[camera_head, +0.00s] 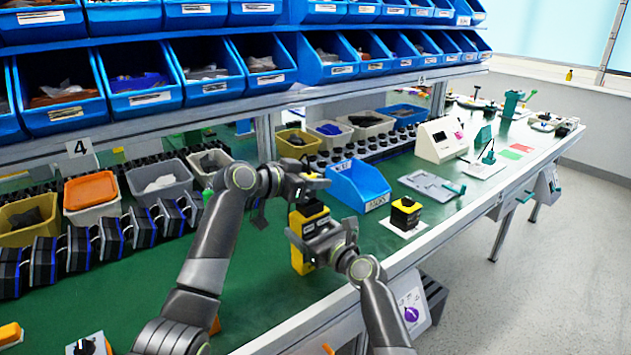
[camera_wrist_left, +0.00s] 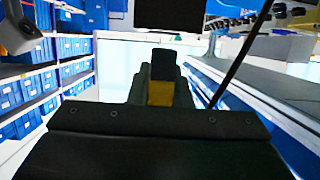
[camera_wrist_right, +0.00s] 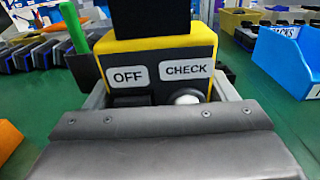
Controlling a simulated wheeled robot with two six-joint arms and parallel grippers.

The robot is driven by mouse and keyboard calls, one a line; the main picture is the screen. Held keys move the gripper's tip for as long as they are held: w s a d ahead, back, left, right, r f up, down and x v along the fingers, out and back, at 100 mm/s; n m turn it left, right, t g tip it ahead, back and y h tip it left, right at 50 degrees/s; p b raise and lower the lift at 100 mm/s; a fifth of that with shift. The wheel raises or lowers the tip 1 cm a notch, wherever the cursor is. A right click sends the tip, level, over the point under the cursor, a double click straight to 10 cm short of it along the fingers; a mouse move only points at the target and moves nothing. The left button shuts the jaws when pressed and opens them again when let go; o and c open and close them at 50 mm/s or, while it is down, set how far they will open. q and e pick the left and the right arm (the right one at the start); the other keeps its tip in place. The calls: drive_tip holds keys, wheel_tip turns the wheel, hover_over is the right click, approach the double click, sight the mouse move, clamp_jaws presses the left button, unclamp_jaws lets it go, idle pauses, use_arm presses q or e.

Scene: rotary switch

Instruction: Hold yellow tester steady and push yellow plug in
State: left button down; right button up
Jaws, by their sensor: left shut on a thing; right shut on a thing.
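The yellow tester (camera_head: 302,262) stands upright on the green bench in the head view, partly covered by my right gripper. The right wrist view shows its yellow and black face (camera_wrist_right: 156,60), with OFF and CHECK labels and a white round button. My right gripper (camera_head: 310,238) is shut on the tester. My left gripper (camera_head: 310,187) is just above the tester's top, shut on a small yellow and black piece (camera_wrist_left: 160,93), apparently the plug. A black part stands at the tester's top in the right wrist view; whether the plug touches the tester is hidden.
A blue bin (camera_head: 357,186) stands just right of the tester. A black and yellow block (camera_head: 405,212) sits on a white plate farther right. Grey and orange bins line the bench's back left, under shelves of blue bins.

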sight(315, 195)
use_arm(q)
drive_tip(key=shift+f, duration=1.8)
idle(0.4)
drive_tip(key=c, duration=1.3)
unclamp_jaws()
drive_tip(key=shift+o, duration=0.2)
drive_tip(key=shift+a, duration=0.1)
drive_tip(key=v, duration=1.2)
drive_tip(key=shift+f, duration=0.1)
use_arm(e)
drive_tip(key=o, duration=1.2)
